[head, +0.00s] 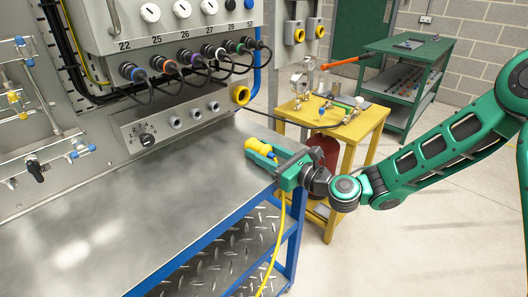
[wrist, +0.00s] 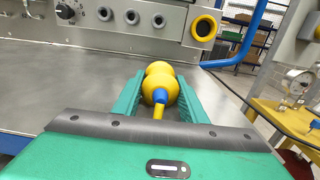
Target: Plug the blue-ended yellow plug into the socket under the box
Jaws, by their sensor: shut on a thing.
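The yellow plug (head: 258,146) has a rounded body and a blue collar where its yellow cable leaves it. My green gripper (head: 263,154) is shut on it above the bench, near the bench's right edge. In the wrist view the plug (wrist: 160,72) sits between the two fingers, with the blue collar (wrist: 160,97) toward me. The plug's front face is hidden. A yellow-ringed round socket (head: 241,95) is under the right end of the grey box (head: 180,35); it also shows in the wrist view (wrist: 205,27), ahead and to the right, apart from the plug.
Several dark connectors with cables (head: 184,60) hang under the box. A small panel (head: 165,122) with a knob and grey sockets stands below. The metal bench (head: 150,200) is clear. A yellow table (head: 345,128) with a gauge is at right. The yellow cable (head: 275,240) hangs over the bench edge.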

